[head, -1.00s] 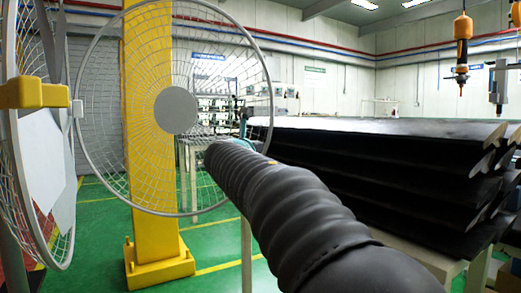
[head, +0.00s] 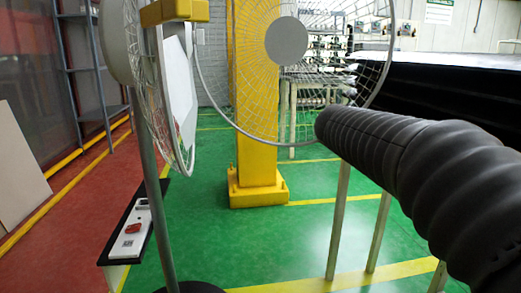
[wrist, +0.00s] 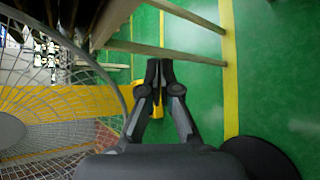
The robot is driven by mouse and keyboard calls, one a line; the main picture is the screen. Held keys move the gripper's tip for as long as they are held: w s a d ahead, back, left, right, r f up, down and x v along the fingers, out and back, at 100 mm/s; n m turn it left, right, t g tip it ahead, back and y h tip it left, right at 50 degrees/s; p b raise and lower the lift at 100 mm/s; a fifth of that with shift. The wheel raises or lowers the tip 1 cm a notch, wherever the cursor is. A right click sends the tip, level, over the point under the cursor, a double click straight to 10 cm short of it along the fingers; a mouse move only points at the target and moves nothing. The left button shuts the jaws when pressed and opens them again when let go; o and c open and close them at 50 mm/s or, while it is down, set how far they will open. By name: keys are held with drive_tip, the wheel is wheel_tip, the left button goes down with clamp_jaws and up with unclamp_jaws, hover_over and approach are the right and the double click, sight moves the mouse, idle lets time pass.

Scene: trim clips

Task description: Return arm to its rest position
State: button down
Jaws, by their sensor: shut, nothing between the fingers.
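My gripper (wrist: 159,75) shows in the wrist view with its two dark fingers together, shut and empty. Green floor and a yellow post base lie beyond the fingertips. In the head view my black ribbed arm reaches in from the right edge toward the middle. The gripper itself is not visible in the head view, hidden beyond the arm's end.
A wire-guard fan (head: 288,40) stands in front of a yellow pillar (head: 256,120). A second fan (head: 172,95) is at the left. Black stacked panels (head: 440,85) lie at the right. Green floor (head: 205,240) is open in the middle.

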drive_tip(key=s+a+f+m+g+y, duration=0.1)
drive_tip(key=s+f+m, duration=0.4)
drive_tip(key=s, duration=0.5)
drive_tip(key=s+a+f+m+g+y, duration=0.1)
drive_tip(key=s+a+f+m+y, duration=0.3)
drive_tip(key=s+f, duration=0.4)
drive_tip(key=s+a+f+m+g+y, duration=0.2)
drive_tip(key=s+a+f+m, duration=0.4)
drive_tip(key=s, duration=0.8)
drive_tip(key=shift+s+f+y, duration=0.15)
drive_tip(key=shift+f+y, duration=0.35)
drive_tip(key=shift+y, duration=0.1)
drive_tip(key=shift+a, duration=0.1)
